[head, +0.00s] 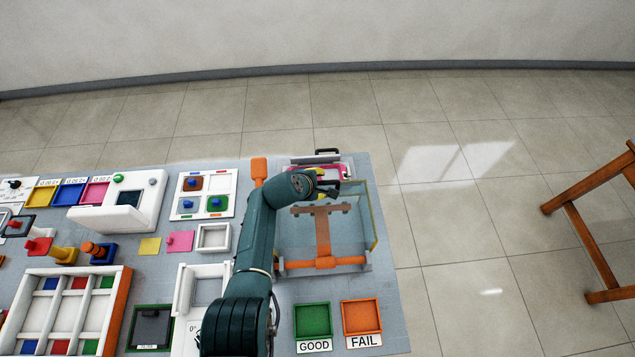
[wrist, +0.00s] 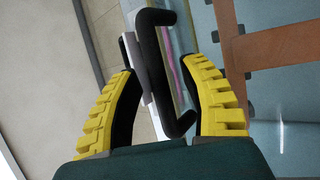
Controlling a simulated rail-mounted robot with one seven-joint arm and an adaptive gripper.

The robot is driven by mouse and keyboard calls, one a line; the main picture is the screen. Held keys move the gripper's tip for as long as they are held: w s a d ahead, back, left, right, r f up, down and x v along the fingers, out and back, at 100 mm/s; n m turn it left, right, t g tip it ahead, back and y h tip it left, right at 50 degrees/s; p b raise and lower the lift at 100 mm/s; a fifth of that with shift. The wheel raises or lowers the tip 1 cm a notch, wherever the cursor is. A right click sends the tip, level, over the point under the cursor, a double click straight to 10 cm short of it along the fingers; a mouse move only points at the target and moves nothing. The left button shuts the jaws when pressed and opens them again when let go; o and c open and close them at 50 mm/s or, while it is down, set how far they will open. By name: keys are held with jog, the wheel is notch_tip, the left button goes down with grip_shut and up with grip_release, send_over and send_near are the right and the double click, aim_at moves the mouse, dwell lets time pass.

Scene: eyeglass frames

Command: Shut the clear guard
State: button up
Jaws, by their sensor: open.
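The clear guard (head: 372,212) is a see-through box-like cover with yellowish edges, on the right part of the table. An orange hinge bar (head: 325,263) runs along its near side, and an orange strip (head: 322,232) leads away from it. How far the guard stands open is hard to tell. My gripper (head: 326,184) is at its far end. In the wrist view, a black U-shaped handle (wrist: 163,75) lies between the open yellow fingers of my gripper (wrist: 168,75). Contact with the handle is not clear. The clear panel and orange strip (wrist: 275,45) show at the right.
A pink fixture (head: 333,171) and a separate black handle (head: 327,152) are at the far end. GOOD (head: 313,320) and FAIL (head: 362,318) trays lie at the near side. Coloured trays and blocks fill the left. A wooden chair (head: 590,235) stands on the floor at right.

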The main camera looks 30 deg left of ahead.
jog(key=v, duration=1.2)
jog(key=shift+w, duration=0.1)
